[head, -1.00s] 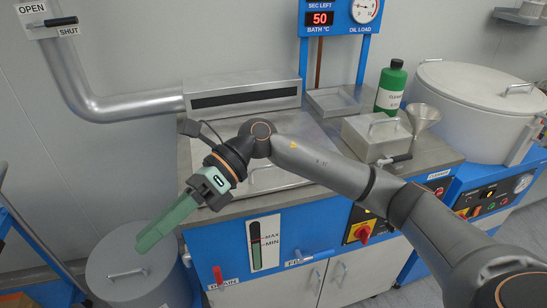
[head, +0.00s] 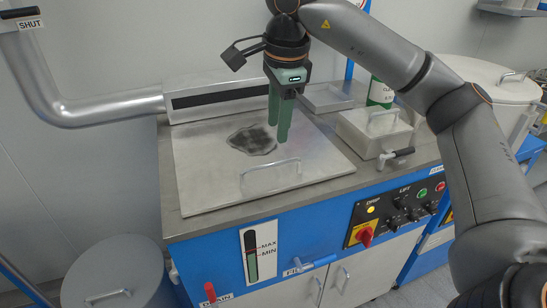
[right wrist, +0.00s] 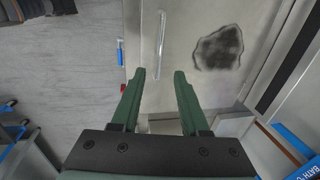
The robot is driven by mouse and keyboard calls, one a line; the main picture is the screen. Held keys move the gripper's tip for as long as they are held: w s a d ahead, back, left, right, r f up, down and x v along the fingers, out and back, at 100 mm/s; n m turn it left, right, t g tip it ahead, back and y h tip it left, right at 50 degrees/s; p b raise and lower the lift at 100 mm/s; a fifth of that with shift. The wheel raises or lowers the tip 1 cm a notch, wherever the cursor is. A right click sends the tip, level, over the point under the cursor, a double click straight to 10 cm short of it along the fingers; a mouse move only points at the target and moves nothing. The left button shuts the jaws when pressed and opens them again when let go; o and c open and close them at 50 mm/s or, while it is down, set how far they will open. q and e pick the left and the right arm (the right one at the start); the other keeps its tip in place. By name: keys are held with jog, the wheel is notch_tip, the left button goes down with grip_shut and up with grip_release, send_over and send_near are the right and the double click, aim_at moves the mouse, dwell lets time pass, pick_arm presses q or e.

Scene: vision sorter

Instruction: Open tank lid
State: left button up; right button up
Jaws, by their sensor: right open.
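The tank lid (head: 205,178) is a flat grey metal plate lying closed on top of the blue machine. It has a bar handle (head: 270,176) near its front edge and a dark patch (head: 252,140) towards the back. My right gripper (head: 278,130) points down over the lid with its green fingers apart and empty. In the right wrist view, the fingertips (right wrist: 158,74) are spread, and the handle (right wrist: 161,45) lies ahead of them, apart from them. The dark patch (right wrist: 218,48) is to its right. My left gripper is not in view.
A metal box with a handle (head: 372,133), a valve lever (head: 398,153) and a green bottle (head: 381,92) stand right of the lid. A slotted metal duct (head: 232,97) runs behind it. A round lidded drum (head: 115,265) stands on the floor at left.

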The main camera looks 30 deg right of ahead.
aim_at(273, 163)
jog(key=f, duration=0.3)
jog(key=w+f, duration=0.1)
jog(key=f, duration=0.5)
jog(key=shift+w+d+b, duration=0.2)
jog(key=shift+w+b, duration=0.1)
jog(key=shift+w, duration=0.05)
jog(key=shift+c, duration=0.4)
grip_shut()
dwell(0.4)
